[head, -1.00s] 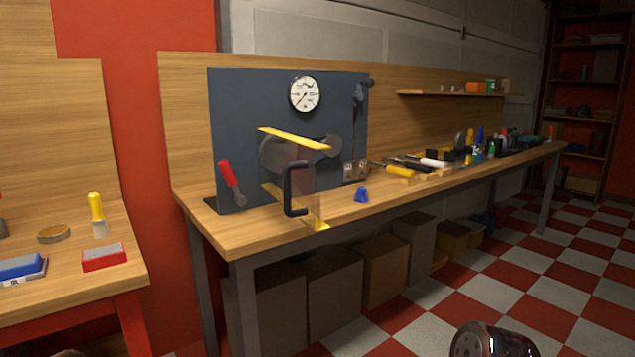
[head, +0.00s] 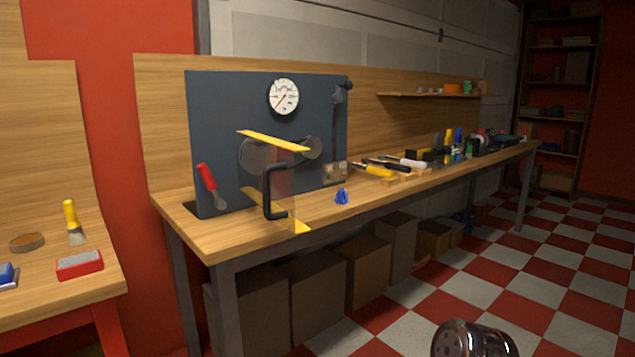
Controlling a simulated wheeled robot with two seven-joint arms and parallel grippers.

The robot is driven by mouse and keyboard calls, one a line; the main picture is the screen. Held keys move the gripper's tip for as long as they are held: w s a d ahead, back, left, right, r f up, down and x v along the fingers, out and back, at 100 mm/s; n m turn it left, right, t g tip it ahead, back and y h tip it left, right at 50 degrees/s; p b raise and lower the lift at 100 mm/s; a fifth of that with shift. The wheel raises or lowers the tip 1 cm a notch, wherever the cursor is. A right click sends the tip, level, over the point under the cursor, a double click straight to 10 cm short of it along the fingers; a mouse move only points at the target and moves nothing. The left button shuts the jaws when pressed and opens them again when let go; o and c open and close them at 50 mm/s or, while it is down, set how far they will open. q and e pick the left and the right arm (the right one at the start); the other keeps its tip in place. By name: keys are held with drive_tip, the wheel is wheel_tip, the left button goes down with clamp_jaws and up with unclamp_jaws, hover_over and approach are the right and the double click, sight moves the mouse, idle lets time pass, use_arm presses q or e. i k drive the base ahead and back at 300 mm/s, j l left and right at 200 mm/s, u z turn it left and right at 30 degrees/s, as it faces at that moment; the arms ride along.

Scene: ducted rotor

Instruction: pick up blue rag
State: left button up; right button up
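A small crumpled blue rag (head: 342,197) lies on the wooden workbench top (head: 250,236), near its front edge. It is to the right of the yellow-edged clear guard (head: 283,188) with a black handle. A rounded, shiny dark metal part (head: 470,340) shows at the bottom edge of the head view and seems to be part of my own arm. No gripper fingers show in the view, and the rag is not touched by anything of mine.
A dark panel with a gauge (head: 283,97) and a red-handled lever (head: 207,178) stands behind the guard. Several tools lie along the bench to the right. Boxes (head: 318,285) sit under the bench. The checkered floor (head: 500,290) on the right is open.

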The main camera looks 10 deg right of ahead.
sight(341, 197)
drive_tip(key=u, duration=0.25)
drive_tip(key=i+l+u, duration=0.15)
drive_tip(key=l+u, duration=0.8)
